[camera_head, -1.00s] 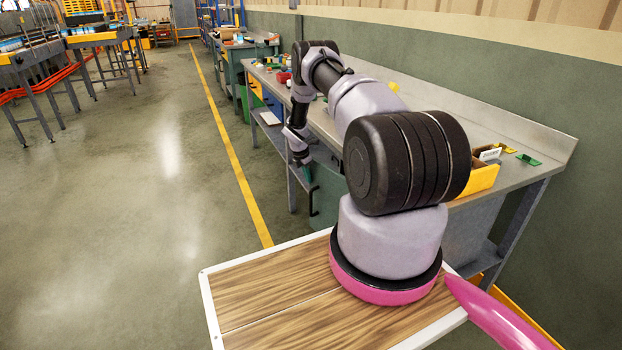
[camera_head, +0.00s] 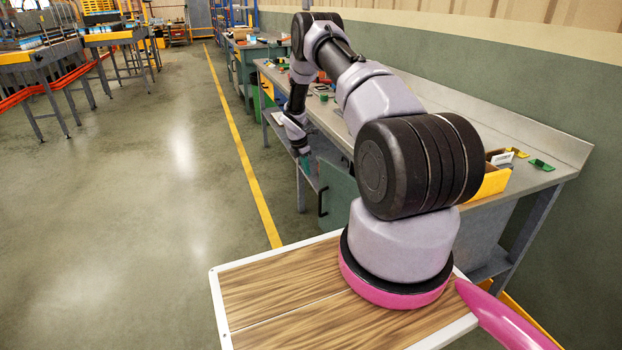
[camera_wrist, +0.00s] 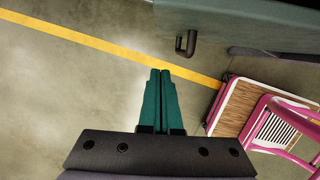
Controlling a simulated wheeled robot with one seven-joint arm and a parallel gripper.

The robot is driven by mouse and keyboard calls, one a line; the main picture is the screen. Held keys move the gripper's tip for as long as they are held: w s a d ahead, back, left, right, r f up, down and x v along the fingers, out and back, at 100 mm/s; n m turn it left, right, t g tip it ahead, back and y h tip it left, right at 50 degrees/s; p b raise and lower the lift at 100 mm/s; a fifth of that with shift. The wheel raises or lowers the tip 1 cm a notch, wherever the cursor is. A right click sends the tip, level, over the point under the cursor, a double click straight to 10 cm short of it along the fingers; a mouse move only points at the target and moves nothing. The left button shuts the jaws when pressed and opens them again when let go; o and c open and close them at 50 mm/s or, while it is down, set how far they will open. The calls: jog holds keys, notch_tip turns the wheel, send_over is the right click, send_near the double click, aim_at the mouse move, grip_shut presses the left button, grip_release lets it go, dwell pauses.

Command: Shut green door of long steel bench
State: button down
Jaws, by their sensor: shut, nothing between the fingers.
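The long steel bench (camera_head: 452,117) runs along the wall on the right. Its green door (camera_head: 341,190) has a dark bar handle (camera_head: 322,203) at its left edge. The door seems to stand out from the bench front, but my arm hides its right part. In the wrist view the green door (camera_wrist: 255,22) crosses the top right, with its dark handle (camera_wrist: 187,43) just beyond and right of my fingertips. My gripper (camera_wrist: 160,73) has its green fingers together, empty, apart from the handle. In the head view my gripper (camera_head: 305,166) hangs beside the bench front, left of the door.
A yellow bin (camera_head: 492,183) and small green and yellow parts lie on the bench's near end. A grey bench leg (camera_head: 301,190) and lower shelf are close to my gripper. The floor (camera_head: 150,220) left of the yellow line (camera_head: 240,150) is open.

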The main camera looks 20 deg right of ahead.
jog(key=s+a+h, duration=0.3)
jog(key=a+h, duration=0.1)
jog(key=a, duration=0.1)
jog(key=t+h, duration=0.1)
jog(key=h, duration=0.1)
send_near(323, 184)
jog(key=s+a+f+x, duration=0.1)
jog(key=x, duration=0.4)
jog(key=shift+w+d, duration=0.45)
jog(key=shift+d, duration=0.3)
